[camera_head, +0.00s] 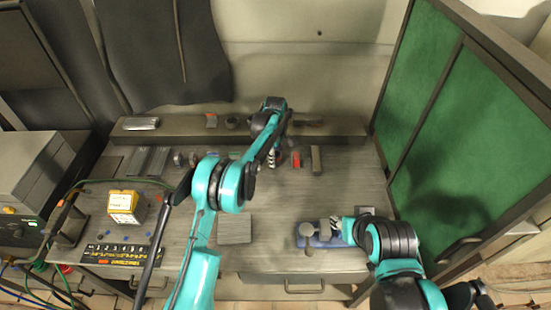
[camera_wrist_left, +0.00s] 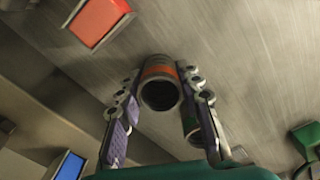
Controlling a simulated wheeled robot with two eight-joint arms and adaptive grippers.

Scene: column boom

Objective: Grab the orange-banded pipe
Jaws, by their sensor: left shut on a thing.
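The orange-banded pipe (camera_wrist_left: 160,88) shows in the left wrist view as a grey tube with a dark open end and an orange band near its rim. It stands between the two fingers of my left gripper (camera_head: 272,158), which is shut on it. In the head view the gripper points down at the back of the bench, and I cannot make out the pipe there. My right gripper (camera_head: 338,227) is low over the blue tray (camera_head: 322,241) at the front right; its jaws are too small to read.
A red block (camera_head: 297,160) and a grey bar (camera_head: 316,160) stand close to the right of my left gripper. A raised ledge (camera_head: 180,136) runs behind. A yellow-and-white box (camera_head: 123,205) is at the left. Green panels (camera_head: 465,140) bound the right side.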

